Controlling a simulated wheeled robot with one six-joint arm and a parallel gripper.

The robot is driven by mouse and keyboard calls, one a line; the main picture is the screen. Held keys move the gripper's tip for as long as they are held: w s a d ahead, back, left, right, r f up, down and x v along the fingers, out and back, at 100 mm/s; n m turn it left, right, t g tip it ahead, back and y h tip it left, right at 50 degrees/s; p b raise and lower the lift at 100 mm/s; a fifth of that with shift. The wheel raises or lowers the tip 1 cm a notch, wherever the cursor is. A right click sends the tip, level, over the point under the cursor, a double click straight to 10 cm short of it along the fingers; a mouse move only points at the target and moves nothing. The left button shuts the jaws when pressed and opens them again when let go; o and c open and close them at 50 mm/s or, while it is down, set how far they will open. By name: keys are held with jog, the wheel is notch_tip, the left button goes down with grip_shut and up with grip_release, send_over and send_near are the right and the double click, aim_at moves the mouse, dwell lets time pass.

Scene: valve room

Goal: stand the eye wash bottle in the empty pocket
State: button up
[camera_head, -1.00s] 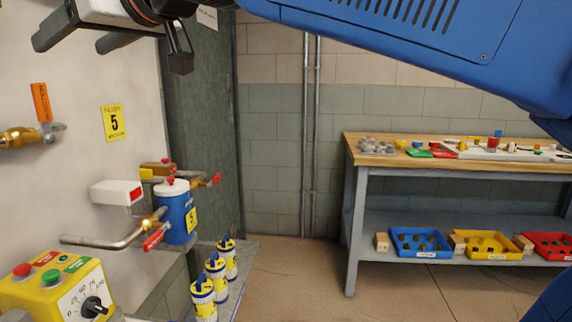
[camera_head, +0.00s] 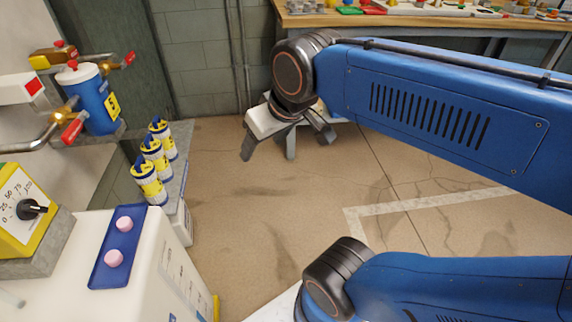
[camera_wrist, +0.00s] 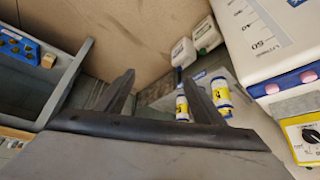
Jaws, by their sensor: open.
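I cannot pick out the eye wash bottle or the empty pocket for certain. Three white bottles with yellow bands and blue tops stand upright in a row on a grey ledge, the nearest bottle (camera_head: 149,184) at the front; yellow-banded bottles (camera_wrist: 221,98) also show in the wrist view. Two pale, dark-marked objects (camera_wrist: 183,52) lie beyond them there, too small to name. My gripper (camera_head: 287,146) is open and empty above the floor, right of the row and apart from it. Its fingers (camera_wrist: 159,78) spread wide in the wrist view.
A white unit with a blue panel (camera_head: 118,247) and two pink knobs stands at the front left. Valves and a blue canister (camera_head: 88,100) are at the wall. A workbench (camera_head: 420,18) stands at the back. The middle floor is clear.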

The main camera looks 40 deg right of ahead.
jog(key=s+d+f+m+g, duration=0.1)
jog(key=s+d+f, duration=0.1)
jog(key=s+f, duration=0.3)
jog(key=shift+d+f+h, duration=0.3)
jog(key=shift+f, duration=0.2)
jog(key=shift+w, duration=0.1)
dwell(0.8)
